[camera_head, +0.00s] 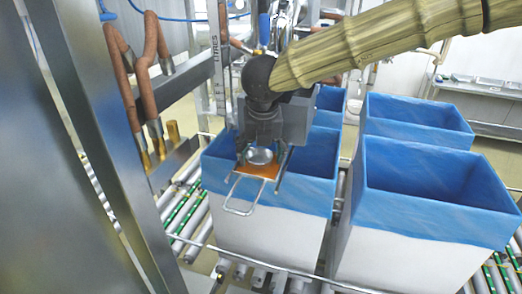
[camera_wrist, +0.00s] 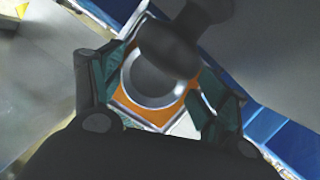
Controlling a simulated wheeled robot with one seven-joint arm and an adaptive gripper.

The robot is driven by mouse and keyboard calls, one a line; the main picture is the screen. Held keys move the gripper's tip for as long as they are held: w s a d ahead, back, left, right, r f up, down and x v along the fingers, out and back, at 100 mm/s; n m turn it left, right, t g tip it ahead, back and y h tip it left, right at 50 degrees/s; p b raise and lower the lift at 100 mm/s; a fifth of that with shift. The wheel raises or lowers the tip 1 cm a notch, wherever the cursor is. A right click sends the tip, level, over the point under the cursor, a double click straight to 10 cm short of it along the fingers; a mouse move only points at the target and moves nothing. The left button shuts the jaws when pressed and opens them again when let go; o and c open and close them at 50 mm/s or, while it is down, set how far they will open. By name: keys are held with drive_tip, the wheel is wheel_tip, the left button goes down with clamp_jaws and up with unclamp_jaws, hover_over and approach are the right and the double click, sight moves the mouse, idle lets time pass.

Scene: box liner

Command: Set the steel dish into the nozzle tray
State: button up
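The steel dish (camera_head: 260,156) is a small round shiny bowl. In the head view it appears on or just over the orange plate of the nozzle tray (camera_head: 263,172), which has a wire loop at its front. In the wrist view the dish (camera_wrist: 150,82) lies over the orange surface (camera_wrist: 145,112), between my fingers. My gripper (camera_head: 262,146) is around the dish from above. In the wrist view its fingers (camera_wrist: 160,82) stand wide apart, with orange showing between the dish and the right finger. A dark rounded part hides the dish's upper right.
A bin with a blue liner (camera_head: 322,183) stands under and behind the tray. More blue-lined bins (camera_head: 436,205) stand to the right on a roller conveyor (camera_head: 187,215). A grey metal post (camera_head: 105,130) and brown hoses (camera_head: 150,45) are close on the left.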

drive_tip(key=shift+s+r, duration=0.4)
drive_tip(key=shift+s, duration=0.35)
drive_tip(key=shift+a, duration=0.1)
drive_tip(key=shift+w+a+f, duration=0.1)
drive_tip(key=shift+w+f, duration=0.15)
drive_tip(key=shift+w, duration=0.3)
drive_tip(key=shift+r, duration=0.35)
drive_tip(key=b+v, duration=0.2)
drive_tip(key=v, duration=0.9)
drive_tip(key=shift+s+r+b, duration=0.2)
drive_tip(key=shift+s+b, duration=0.1)
drive_tip(key=shift+b, duration=0.1)
